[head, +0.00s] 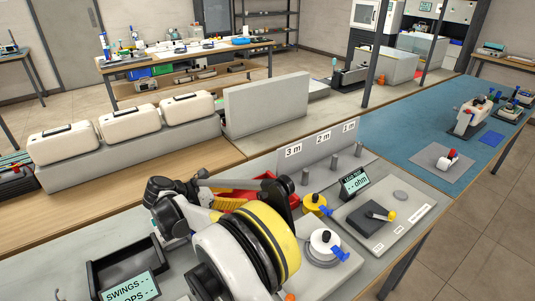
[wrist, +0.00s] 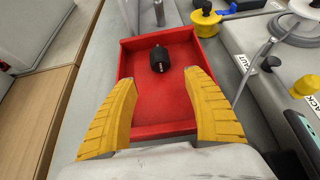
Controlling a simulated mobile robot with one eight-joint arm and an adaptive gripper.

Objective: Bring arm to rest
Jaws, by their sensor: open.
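My gripper (wrist: 158,80) is open, its two yellow ribbed fingers wide apart with nothing between them. It points into a red tray (wrist: 130,93) in the wrist view. A small black cylindrical part (wrist: 160,60) lies in the tray, beyond the fingertips. I cannot tell how high the fingers are above the tray floor. In the head view my arm is bent low over the grey bench and hides much of the red tray (head: 240,192); the gripper there is mostly covered by arm links.
A yellow spool (head: 315,202) and a white spool (head: 324,241) with blue clips stand right of my arm. A small meter display (head: 354,183) stands behind a dark box (head: 372,219). A black open bin (head: 122,262) is at left. The blue mat (head: 400,133) has free room.

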